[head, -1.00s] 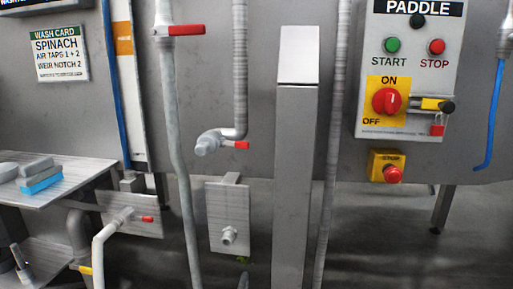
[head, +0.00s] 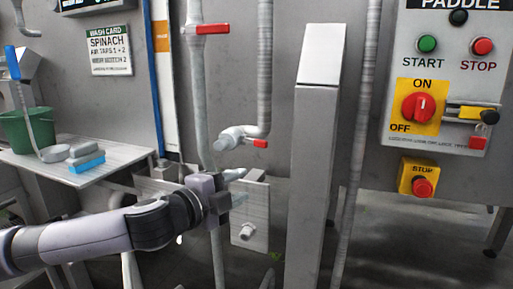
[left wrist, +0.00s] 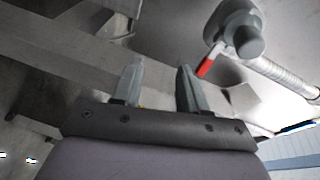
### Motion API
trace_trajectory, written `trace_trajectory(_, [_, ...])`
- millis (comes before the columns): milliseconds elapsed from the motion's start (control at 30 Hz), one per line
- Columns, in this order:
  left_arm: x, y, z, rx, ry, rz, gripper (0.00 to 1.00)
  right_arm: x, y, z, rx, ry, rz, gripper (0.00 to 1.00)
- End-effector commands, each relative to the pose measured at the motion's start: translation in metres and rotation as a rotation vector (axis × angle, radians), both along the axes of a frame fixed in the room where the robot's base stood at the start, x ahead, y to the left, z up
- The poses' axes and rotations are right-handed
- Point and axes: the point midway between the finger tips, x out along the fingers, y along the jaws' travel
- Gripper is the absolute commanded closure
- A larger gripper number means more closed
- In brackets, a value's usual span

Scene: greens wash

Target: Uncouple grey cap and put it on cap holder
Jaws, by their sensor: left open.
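The grey cap (head: 228,139) is on the end of the bent pipe on the wall, beside a red lever (head: 260,144). In the left wrist view the grey cap (left wrist: 250,40) is at the upper right, with the red lever (left wrist: 205,66) near it. A grey plate with a short peg (head: 247,232), which looks like the cap holder, is below the pipe. My left gripper (head: 238,186) is open and empty, below the cap and in front of the plate's top. Its fingers also show in the left wrist view (left wrist: 160,85), apart from the cap. My right gripper is out of view.
A grey post (head: 315,170) stands right of the plate. A vertical pipe with a red-handled valve (head: 212,29) runs down behind my gripper. A side table (head: 120,160) at left holds a green bucket (head: 27,132) and a blue brush (head: 87,164). The control panel (head: 445,60) is at right.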

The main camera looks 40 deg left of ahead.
Motion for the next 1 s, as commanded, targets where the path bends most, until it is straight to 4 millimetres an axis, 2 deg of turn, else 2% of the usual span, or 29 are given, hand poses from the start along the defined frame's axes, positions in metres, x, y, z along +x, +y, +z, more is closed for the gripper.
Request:
trace_trajectory(33, [-0.001, 0.000, 0.021, 0.058, -0.032, -0.001, 0.57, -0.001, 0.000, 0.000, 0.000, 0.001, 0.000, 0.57])
trace_trajectory(100, [-0.004, 0.000, 0.041, 0.116, -0.064, 0.005, 0.57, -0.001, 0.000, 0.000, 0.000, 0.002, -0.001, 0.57])
trace_trajectory(267, [-0.008, 0.000, 0.065, 0.186, -0.101, 0.013, 0.57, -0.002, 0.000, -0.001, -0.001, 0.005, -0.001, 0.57])
trace_trajectory(567, [0.001, 0.004, 0.071, 0.188, -0.108, 0.022, 0.57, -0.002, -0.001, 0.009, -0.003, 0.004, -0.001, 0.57])
trace_trajectory(767, [0.016, -0.001, 0.072, 0.188, -0.109, 0.013, 0.57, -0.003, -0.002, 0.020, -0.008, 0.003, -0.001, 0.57])
trace_trajectory(1000, [0.043, -0.001, 0.070, 0.190, -0.107, 0.014, 0.57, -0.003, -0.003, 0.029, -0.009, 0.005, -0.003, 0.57])
